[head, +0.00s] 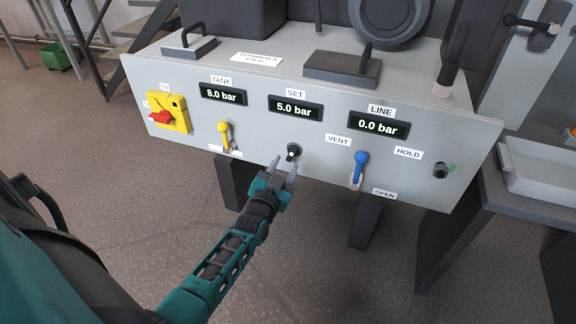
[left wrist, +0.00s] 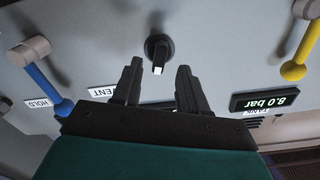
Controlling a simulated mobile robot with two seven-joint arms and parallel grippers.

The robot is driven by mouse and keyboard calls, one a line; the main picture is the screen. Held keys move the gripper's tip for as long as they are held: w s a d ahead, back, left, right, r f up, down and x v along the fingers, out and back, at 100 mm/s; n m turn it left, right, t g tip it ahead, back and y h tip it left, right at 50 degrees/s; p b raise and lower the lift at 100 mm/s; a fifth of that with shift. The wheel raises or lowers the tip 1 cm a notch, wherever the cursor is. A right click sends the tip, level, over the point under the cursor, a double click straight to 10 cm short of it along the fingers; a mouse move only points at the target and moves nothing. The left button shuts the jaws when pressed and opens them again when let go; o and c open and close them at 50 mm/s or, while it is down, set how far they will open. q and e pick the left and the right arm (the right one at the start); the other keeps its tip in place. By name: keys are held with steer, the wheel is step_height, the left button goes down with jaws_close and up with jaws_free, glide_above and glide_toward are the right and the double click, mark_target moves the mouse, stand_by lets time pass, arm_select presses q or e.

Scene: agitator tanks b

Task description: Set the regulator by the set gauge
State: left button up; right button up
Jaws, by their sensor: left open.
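The regulator knob (head: 293,152), small and black with a pale mark, sits on the grey panel front below the set gauge (head: 296,107), which reads 5.0 bar. My left gripper (head: 285,168) is open and empty just below and in front of the knob. In the left wrist view, which is upside down, the knob (left wrist: 158,48) lies just beyond the two spread fingertips (left wrist: 159,68), centred between them in the picture and apparently not touched. The tank gauge (head: 223,95) reads 8.0 bar and the line gauge (head: 379,125) 0.0 bar. My right gripper is not in view.
A yellow lever (head: 225,134) is left of the knob and a blue lever (head: 361,164) right of it, near the VENT, HOLD and OPEN labels. A red switch on a yellow plate (head: 166,112) is at far left. A black button (head: 440,170) is at far right.

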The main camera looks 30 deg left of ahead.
mark_target(290, 158)
arm_select(q)
steer(key=shift+b+x, duration=0.45)
steer(key=shift+x, duration=1.25)
jaws_close()
